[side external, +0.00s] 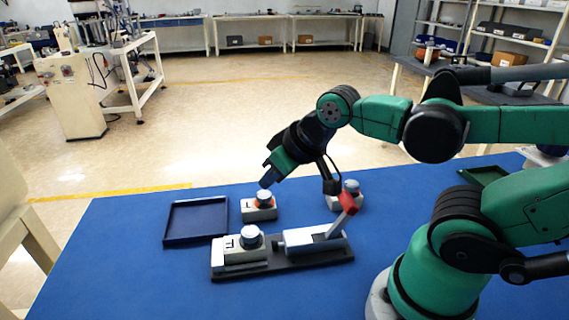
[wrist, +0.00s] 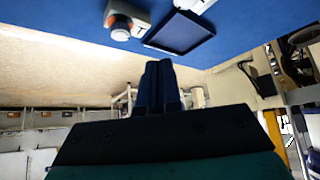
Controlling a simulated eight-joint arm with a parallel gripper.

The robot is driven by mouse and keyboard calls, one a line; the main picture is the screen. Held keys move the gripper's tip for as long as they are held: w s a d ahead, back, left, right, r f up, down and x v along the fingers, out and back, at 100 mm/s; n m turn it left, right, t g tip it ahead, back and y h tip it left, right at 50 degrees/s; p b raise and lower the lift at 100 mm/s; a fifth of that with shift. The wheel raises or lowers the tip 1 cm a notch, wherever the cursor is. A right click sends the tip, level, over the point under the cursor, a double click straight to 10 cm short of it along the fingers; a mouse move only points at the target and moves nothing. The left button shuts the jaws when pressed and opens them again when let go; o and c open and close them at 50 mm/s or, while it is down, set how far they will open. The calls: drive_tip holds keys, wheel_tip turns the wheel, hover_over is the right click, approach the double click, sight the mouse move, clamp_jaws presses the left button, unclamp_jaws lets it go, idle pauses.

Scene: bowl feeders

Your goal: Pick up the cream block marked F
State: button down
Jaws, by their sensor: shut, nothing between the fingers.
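Three cream blocks with grey round knobs stand on the blue table. One block (side external: 243,256) sits in the dark clamp base and bears a dark mark that looks like an F. One block with an orange ring (side external: 258,214) stands behind it; its mark is too small to read. It appears to be the orange-ringed block in the wrist view (wrist: 121,20). A third block (side external: 333,203) is partly hidden behind the clamp. My gripper (side external: 267,183) is shut and empty, just above the orange-ringed block. Its shut fingers also show in the wrist view (wrist: 158,66).
A shallow dark blue tray (side external: 195,241) lies left of the blocks. A grey toggle clamp with a red handle (side external: 347,203) stands at the right end of the dark base (side external: 300,264). A green tray (side external: 484,175) is at the far right. The left front table is clear.

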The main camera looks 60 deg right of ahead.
sight(242, 232)
drive_tip(key=shift+c, duration=0.6)
unclamp_jaws()
drive_tip(key=w+a+f+n+g, duration=0.1)
drive_tip(key=f+n+g, duration=0.1)
drive_tip(key=n, duration=0.1)
drive_tip(key=w+a+f+n+g, duration=0.1)
drive_tip(key=a+f+n+g, duration=0.1)
drive_tip(key=n, duration=0.1)
drive_tip(key=w+a+f+n+g, duration=0.1)
drive_tip(key=f+n+g, duration=0.1)
drive_tip(key=g, duration=0.1)
drive_tip(key=shift+a+n, duration=0.35)
drive_tip(key=shift+n, duration=0.05)
drive_tip(key=shift+f, duration=2.9)
